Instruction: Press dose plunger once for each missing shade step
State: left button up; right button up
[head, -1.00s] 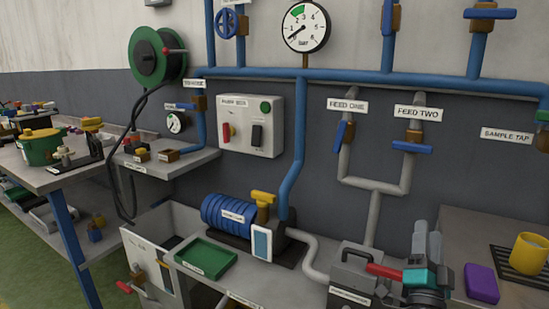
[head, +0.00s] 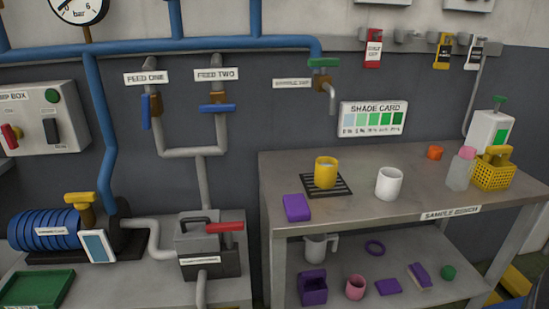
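A white dispenser (head: 489,131) with a green plunger-like top (head: 499,100) and a green front patch stands at the back right of the sample bench (head: 420,206). The shade card (head: 373,119) on the wall shows several swatches from pale to dark green; its small print is unreadable. A yellow mug (head: 326,173) stands upright on a black grille (head: 327,184), with something pale inside, its shade unclear. A white cup (head: 389,183) stands to its right. The green-handled sample tap (head: 325,75) is above the bench, behind the mug. Neither gripper shows now.
A clear bottle with a pink cap (head: 460,168) and a yellow basket (head: 494,171) crowd the dispenser's front. The lower shelf holds several items, including a pitcher (head: 317,247). The bench's front middle is clear.

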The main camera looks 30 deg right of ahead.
aim_at(499, 98)
jog(key=k+j+z, duration=0.1)
jog(key=z, duration=2.25)
